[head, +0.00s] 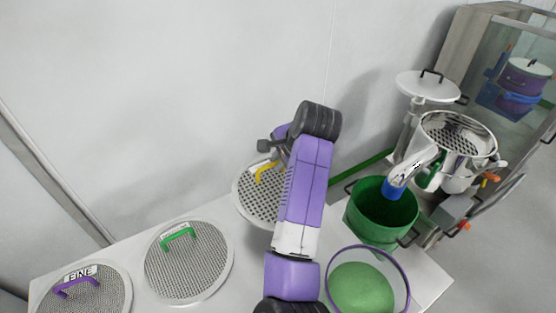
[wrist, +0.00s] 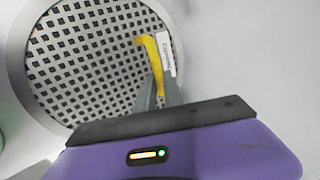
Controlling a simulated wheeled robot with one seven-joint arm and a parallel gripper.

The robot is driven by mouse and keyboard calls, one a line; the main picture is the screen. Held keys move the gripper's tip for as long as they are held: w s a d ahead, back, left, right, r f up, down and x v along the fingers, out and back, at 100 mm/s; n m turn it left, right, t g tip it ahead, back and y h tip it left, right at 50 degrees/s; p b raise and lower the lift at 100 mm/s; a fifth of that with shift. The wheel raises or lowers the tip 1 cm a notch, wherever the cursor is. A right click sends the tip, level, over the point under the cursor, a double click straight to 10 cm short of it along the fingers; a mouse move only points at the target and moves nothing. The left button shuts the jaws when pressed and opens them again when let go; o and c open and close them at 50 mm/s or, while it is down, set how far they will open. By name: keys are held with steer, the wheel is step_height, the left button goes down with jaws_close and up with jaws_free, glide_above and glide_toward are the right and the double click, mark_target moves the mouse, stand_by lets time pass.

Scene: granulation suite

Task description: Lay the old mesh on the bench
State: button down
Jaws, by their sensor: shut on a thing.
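A round perforated mesh with a yellow handle (head: 244,199) is at the back of the white bench (head: 225,292), partly hidden by my arm. My gripper (head: 272,160) is at its yellow handle. In the wrist view the mesh (wrist: 75,60) fills the upper left, and my gripper (wrist: 160,98) is shut on the yellow handle, beside a small white label too blurred to read surely. I cannot tell whether the mesh touches the bench or hangs just above it.
A green-handled mesh (head: 190,265) and a purple-handled mesh labelled FINE (head: 105,293) lie to the left on the bench. A purple-rimmed bowl of green material (head: 362,288) and a green pot (head: 385,220) stand right, near a steel machine (head: 485,140). A wall is behind.

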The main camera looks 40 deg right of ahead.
mark_target(278, 186)
steer(key=shift+f+b, duration=3.25)
steer(key=shift+f, duration=1.5)
steer(key=shift+s+a, duration=0.1)
steer(key=shift+s, duration=0.1)
steer(key=shift+f+b, duration=0.45)
steer(key=shift+f, duration=0.4)
steer(key=c, duration=1.4)
jaws_free()
steer(key=shift+o, duration=0.2)
steer(key=v, duration=0.8)
steer(key=shift+f, duration=0.1)
